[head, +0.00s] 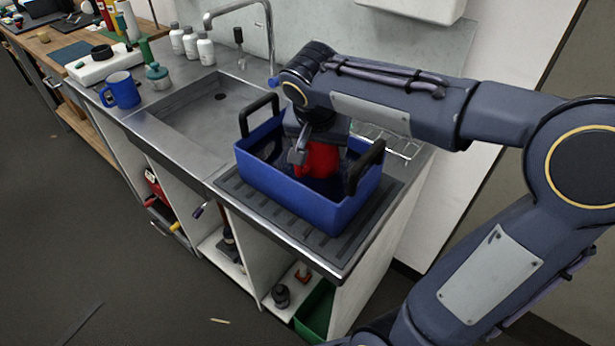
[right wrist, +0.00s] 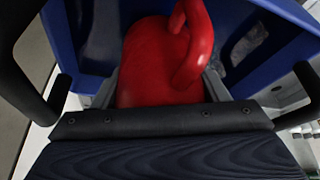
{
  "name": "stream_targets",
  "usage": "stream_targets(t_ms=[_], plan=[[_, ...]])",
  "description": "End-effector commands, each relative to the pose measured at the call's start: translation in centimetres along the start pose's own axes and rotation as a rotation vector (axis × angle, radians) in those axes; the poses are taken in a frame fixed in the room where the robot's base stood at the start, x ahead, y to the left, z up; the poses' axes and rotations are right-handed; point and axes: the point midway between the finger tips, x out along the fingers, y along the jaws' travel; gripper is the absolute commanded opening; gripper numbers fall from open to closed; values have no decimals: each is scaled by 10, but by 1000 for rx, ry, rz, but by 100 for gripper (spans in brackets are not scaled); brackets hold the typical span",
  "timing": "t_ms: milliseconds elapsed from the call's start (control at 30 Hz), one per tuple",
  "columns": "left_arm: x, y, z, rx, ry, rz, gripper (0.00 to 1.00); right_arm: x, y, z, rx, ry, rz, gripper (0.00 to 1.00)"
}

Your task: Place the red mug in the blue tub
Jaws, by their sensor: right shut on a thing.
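The blue tub (head: 296,194), with two black handles, stands on the ribbed drainboard to the right of the sink. The red mug (head: 317,160) is inside the tub's opening, below my right gripper (head: 303,152). In the right wrist view the red mug (right wrist: 160,58) fills the space between the fingers, its handle toward the top, with the blue tub (right wrist: 262,38) around it. My right gripper is shut on the mug. I cannot tell whether the mug touches the tub's floor. My left gripper is not in view.
A blue mug (head: 122,90) and a teal-lidded jar (head: 157,76) stand left of the sink basin (head: 200,118). A tall faucet (head: 268,30) rises behind the basin. Several white bottles (head: 190,43) line the wall. A wire rack (head: 395,142) lies behind the tub.

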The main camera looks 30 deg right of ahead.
Motion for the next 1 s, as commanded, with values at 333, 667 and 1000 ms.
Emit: stream_targets(t_ms=[333,667,1000], plan=[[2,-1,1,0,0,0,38,42,0,17,-2,-1,1,34],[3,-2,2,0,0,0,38,61,-1,25,1,2,-2,34],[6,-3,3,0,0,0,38,64,0,26,1,0,-1,78]])
